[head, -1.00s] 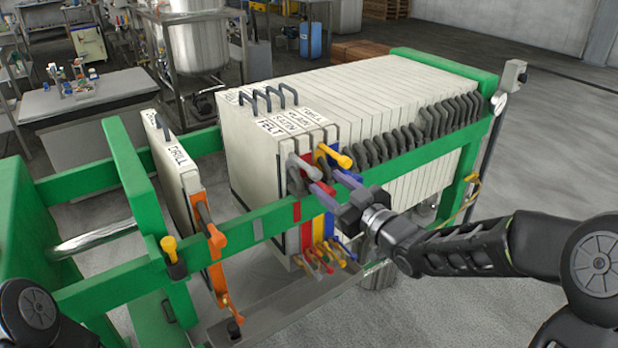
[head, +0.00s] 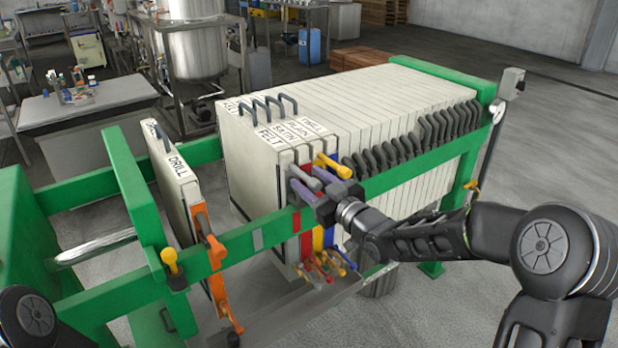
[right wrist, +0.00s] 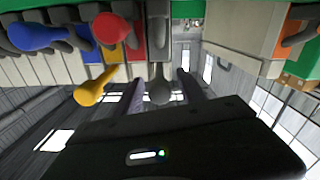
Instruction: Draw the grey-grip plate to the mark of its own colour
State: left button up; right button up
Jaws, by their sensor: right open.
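The grey-grip plate (head: 258,175) is the front plate of the white stack, labelled FELT on its top edge. Its grey grip (head: 306,180) sticks out over the green side rail. My right gripper (head: 303,176) is open, with one finger on each side of the grey grip. In the right wrist view the grey grip (right wrist: 160,92) lies between the two open fingers; I cannot tell whether they touch it. A grey mark (head: 258,240) is on the rail, left of the stack. My left gripper is out of view.
Plates with red, yellow (head: 334,166) and blue grips stand close behind the grey one. A red mark (head: 297,221) is on the rail. An orange-grip plate labelled DRILL (head: 172,175) stands apart at the left, with a gap between it and the stack.

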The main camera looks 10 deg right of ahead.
jog(key=shift+w+a, duration=0.2)
jog(key=shift+w, duration=0.15)
jog(key=shift+c, duration=0.6)
grip_shut()
dwell(0.6)
